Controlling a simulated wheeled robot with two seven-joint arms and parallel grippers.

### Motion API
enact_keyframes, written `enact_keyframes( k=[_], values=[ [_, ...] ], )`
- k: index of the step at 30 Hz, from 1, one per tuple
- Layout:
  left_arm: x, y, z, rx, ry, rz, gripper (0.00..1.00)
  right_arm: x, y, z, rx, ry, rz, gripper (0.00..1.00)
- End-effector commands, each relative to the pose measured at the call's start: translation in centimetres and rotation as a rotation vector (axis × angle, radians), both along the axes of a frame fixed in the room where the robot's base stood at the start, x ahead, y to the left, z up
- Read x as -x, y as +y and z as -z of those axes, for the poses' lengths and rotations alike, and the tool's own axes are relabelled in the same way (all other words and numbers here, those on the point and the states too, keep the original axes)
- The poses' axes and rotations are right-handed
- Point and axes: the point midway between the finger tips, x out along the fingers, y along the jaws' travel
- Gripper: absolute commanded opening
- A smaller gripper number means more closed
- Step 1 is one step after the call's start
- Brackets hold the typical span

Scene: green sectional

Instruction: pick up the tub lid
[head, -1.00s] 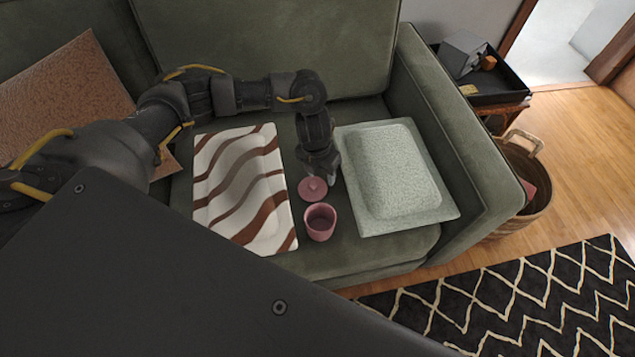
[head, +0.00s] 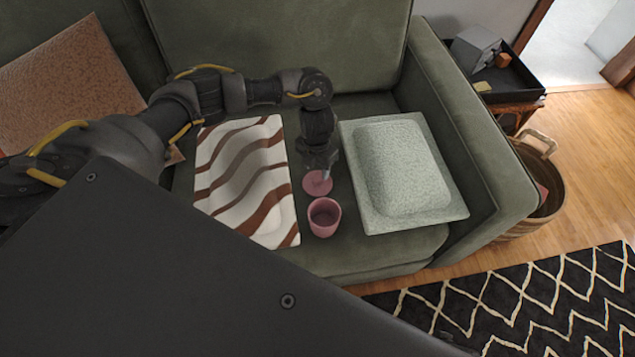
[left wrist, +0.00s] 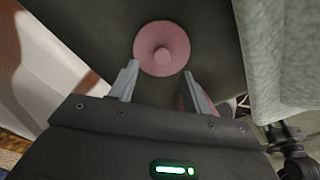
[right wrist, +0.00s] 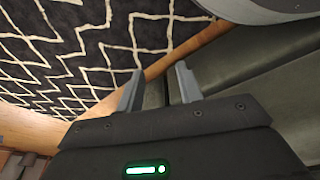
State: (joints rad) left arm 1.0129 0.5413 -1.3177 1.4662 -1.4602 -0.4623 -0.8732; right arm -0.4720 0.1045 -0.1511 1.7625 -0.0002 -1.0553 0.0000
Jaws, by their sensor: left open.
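The tub lid (head: 317,183) is a round pink disc with a small knob, lying on the green seat. In the left wrist view the lid (left wrist: 162,49) sits just beyond my fingertips, its knob facing the camera. My left gripper (head: 326,172) points down over the lid. In the left wrist view my left gripper (left wrist: 160,74) is open, with nothing between its fingers. The pink tub (head: 324,217) stands upright and open just in front of the lid. My right gripper (right wrist: 157,76) shows in its wrist view with its fingers apart and empty.
A striped cushion (head: 240,180) lies left of the lid and a pale green cushion (head: 402,170) lies right. The sofa arm (head: 470,130) rises at the right. A wicker basket (head: 540,190) and a black tray (head: 510,80) are beyond it.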

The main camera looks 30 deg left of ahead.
Motion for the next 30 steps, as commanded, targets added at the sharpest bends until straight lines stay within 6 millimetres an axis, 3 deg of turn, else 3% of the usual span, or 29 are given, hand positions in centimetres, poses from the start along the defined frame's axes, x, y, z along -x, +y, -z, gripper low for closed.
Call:
enact_keyframes(
  k=[12,21,30],
  values=[
    [0.0,-0.2,4.8,0.001,0.002,-0.001,0.48,-0.9,0.1,-3.0,-0.002,-0.02,0.004,0.36],
    [-0.1,-0.2,5.2,0.001,-0.001,0.0,0.48,-0.9,0.1,-3.3,-0.002,-0.021,0.004,0.36],
    [-0.1,-0.2,5.2,0.001,-0.001,0.0,0.09,-1.0,0.1,-3.3,-0.002,-0.023,0.004,0.36]
  ],
)
